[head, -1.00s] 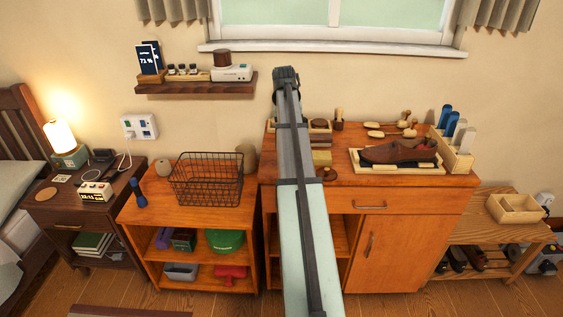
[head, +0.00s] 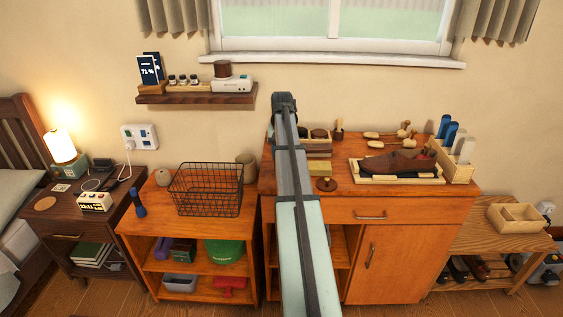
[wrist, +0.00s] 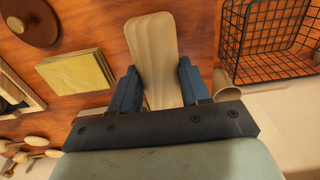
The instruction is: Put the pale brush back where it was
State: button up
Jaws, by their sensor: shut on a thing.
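The pale brush (wrist: 152,45) shows in the wrist view as a long, pale wooden piece with rounded corners. My gripper (wrist: 158,85) is shut on it, with a dark blue finger on each side. Orange-brown wood shows beneath it; I cannot tell whether the brush touches that surface. In the head view my own arm hides the gripper and brush.
Yellow cloths (wrist: 77,73) and a round brown lid (wrist: 28,20) lie left of the brush in the wrist view. A holder (head: 459,172) of upright blue and pale items stands at the cabinet's right end.

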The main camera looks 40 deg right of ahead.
jog(key=shift+f, duration=1.75)
jog(key=shift+f, duration=0.1)
jog(key=o, duration=1.1)
notch_tip(320, 180, up, 12)
jog(key=shift+r, duration=0.1)
